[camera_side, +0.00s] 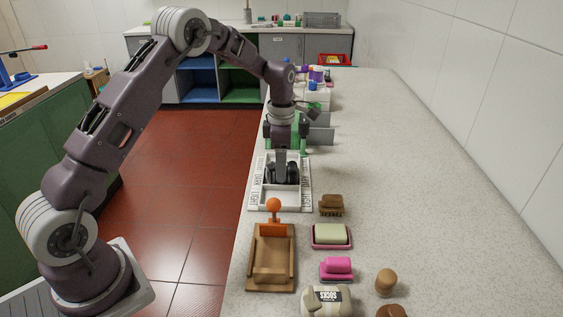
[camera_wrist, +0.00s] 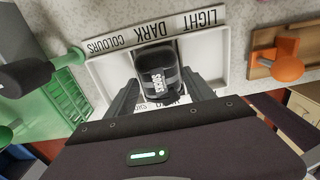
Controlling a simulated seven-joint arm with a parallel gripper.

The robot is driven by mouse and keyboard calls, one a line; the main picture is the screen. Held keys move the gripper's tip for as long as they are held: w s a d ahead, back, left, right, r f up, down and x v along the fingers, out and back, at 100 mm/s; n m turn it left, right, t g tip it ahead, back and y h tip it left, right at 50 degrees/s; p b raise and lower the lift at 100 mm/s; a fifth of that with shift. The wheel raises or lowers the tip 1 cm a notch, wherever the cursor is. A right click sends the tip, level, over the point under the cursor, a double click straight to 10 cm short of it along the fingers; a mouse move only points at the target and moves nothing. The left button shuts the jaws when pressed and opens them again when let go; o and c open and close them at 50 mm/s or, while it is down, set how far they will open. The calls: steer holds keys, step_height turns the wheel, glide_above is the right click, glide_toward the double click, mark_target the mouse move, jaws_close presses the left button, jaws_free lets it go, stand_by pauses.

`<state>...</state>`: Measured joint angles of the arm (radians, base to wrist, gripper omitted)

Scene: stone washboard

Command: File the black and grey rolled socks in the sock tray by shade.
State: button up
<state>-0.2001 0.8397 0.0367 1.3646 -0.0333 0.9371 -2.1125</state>
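The black rolled socks (camera_wrist: 157,72), with a grey band and a SOCKS label, are between the fingers of my gripper (camera_wrist: 160,82), which touch both sides. They also show dark behind a finger in the side view (camera_side: 293,172). My gripper (camera_side: 281,178) points down into the white sock tray (camera_side: 265,201), over its middle part by the DARK label. LIGHT is at the near end and COLOURS at the far end. Whether the socks rest on the tray floor is unclear. The pale grey rolled socks (camera_side: 318,301), with a SOCKS label, lie at the near edge of the counter.
A wooden board with an orange knob (camera_side: 274,204) stands just nearer than the tray. A brown brush (camera_side: 331,205), green soap (camera_side: 331,234) and pink block (camera_side: 337,265) lie to its right. A green rack (camera_wrist: 52,115) stands beyond the tray. The right counter is clear.

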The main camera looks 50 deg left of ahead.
steer(key=shift+o, duration=0.6)
steer(key=shift+r, duration=0.1)
step_height(320, 180, up, 6)
steer(key=shift+f, duration=0.1)
steer(key=s+d+r+m+t, duration=0.2)
steer(key=s+d+r+m, duration=0.3)
steer(key=s+r+m, duration=0.65)
steer(key=s+d+r+m+t, duration=0.1)
steer(key=s+d+m, duration=0.1)
steer(key=s+m, duration=0.5)
steer(key=s+d+m+t, duration=0.2)
steer(key=s+m, duration=0.6)
steer(key=s, duration=0.7)
steer(key=shift+d+r+t, duration=0.3)
steer(key=shift+d+r, duration=0.1)
steer(key=shift+d, duration=0.45)
